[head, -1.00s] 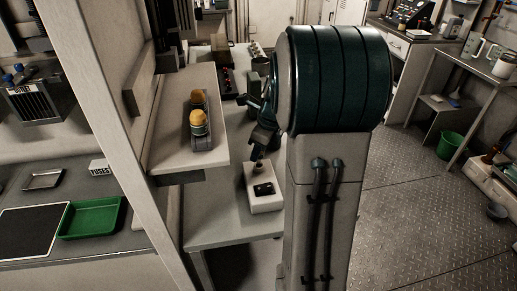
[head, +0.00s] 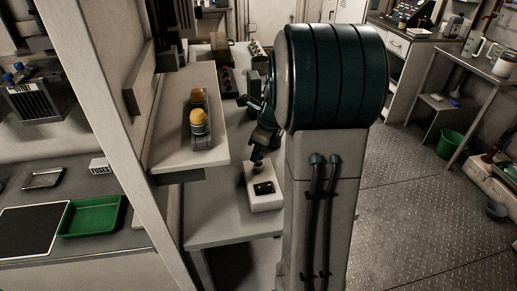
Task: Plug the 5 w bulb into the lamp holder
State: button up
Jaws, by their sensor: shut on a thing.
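The lamp holder (head: 264,198) is a pale box with a dark patch on its front and a socket on top. It stands on the grey bench, left of my arm's column. My gripper (head: 257,157) is small and dark in the head view, just above the socket. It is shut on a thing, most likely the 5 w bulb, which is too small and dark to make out. I cannot tell whether it touches the socket. Two amber bulbs, a front one (head: 198,121) and a rear one (head: 198,96), stand in a dark rack on the shelf; their wattage is unreadable.
The pale shelf (head: 170,153) juts out left of the lamp holder, with an upright post beside it. A green tray (head: 92,231) and a black mat (head: 30,231) lie on the left counter. The bench (head: 215,225) is clear in front of the lamp holder.

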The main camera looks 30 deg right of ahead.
jog(key=shift+f+b, duration=0.5)
jog(key=shift+f, duration=0.6)
jog(key=o, duration=1)
jog(key=shift+r, duration=0.1)
jog(key=v, duration=1.3)
jog(key=shift+s+d+r+p, duration=0.1)
jog(key=shift+d+r+p, duration=0.05)
jog(key=shift+r+p, duration=0.2)
